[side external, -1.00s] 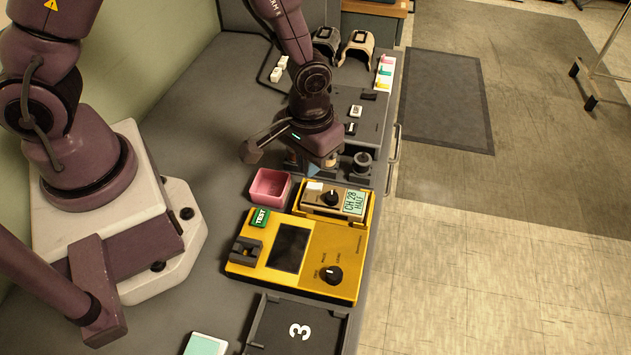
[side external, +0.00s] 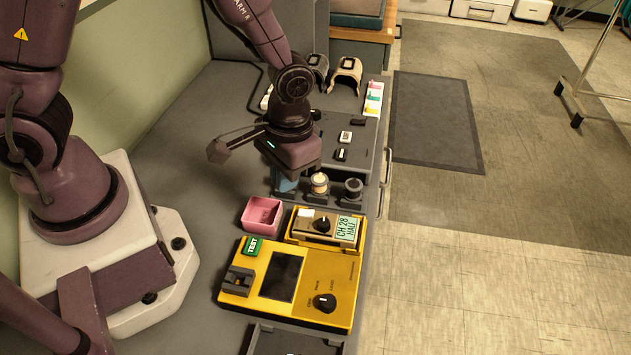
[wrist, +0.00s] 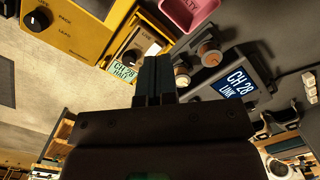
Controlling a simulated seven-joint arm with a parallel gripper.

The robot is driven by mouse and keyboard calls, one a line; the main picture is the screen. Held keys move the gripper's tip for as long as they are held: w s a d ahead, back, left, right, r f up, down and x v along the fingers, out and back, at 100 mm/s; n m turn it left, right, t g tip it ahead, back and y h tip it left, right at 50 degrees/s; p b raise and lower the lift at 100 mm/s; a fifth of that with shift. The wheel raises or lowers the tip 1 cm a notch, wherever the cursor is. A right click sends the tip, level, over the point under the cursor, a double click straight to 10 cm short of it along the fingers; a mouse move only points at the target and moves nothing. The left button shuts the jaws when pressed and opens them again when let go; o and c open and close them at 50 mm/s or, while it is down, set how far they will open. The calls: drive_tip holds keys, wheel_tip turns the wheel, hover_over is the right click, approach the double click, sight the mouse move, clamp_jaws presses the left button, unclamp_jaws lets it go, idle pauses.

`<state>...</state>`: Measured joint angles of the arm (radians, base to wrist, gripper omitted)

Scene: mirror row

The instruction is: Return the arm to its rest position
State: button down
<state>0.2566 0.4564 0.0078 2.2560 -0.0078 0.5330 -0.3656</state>
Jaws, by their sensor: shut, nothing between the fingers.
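My arm is purple and reaches over the bench from the top of the side view. My gripper (side external: 285,183) hangs from it with its bluish fingers pointing down, just left of two round-topped posts, and appears empty. In the wrist view its two dark fingers (wrist: 154,80) lie side by side, shut with nothing between them.
A pink bin (side external: 262,216) stands close in front of the gripper. The posts (side external: 319,185) are right of it. A grey switch panel (side external: 364,152) lies behind.

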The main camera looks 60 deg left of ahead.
drive_tip(key=s+a+r+t, duration=0.2)
drive_tip(key=r, duration=0.5)
drive_tip(key=s+a+r+m+t, duration=0.1)
drive_tip(key=s+a+r+t, duration=0.1)
drive_tip(key=r, duration=0.6)
drive_tip(key=s+a+r+t, duration=0.2)
drive_tip(key=s+a+r, duration=0.1)
drive_tip(key=r, duration=0.5)
drive_tip(key=shift+s+r+t, duration=0.25)
drive_tip(key=shift+s+t, duration=0.15)
drive_tip(key=shift+s, duration=0.3)
